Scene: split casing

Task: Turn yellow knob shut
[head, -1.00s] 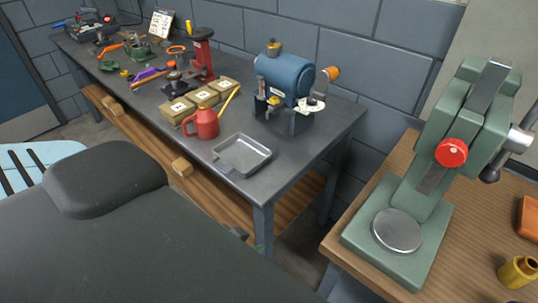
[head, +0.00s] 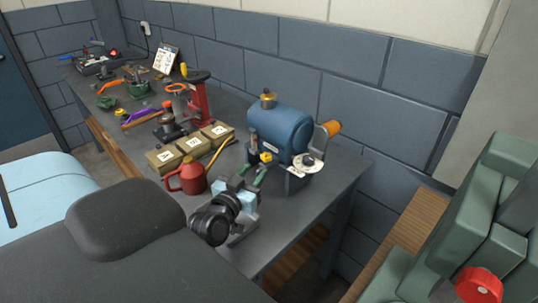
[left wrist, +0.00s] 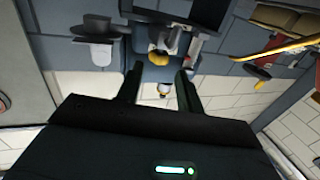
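The yellow knob (head: 265,157) is small and sits low on the front of the blue machine (head: 281,130). My left gripper (head: 249,175) points at the machine from the front, its fingers near the knob. In the left wrist view, my left gripper (left wrist: 159,88) has its two dark fingers apart with nothing held between them. That view is upside down and shows the yellow knob (left wrist: 158,58) beyond the fingertips. I cannot tell from the frames whether a finger touches it. My right gripper is not in view.
A red can (head: 187,177) and labelled boxes (head: 192,147) stand left of my left gripper. A white disc (head: 308,163) and an orange handle (head: 331,128) are on the machine's right. A green press (head: 460,235) stands at right.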

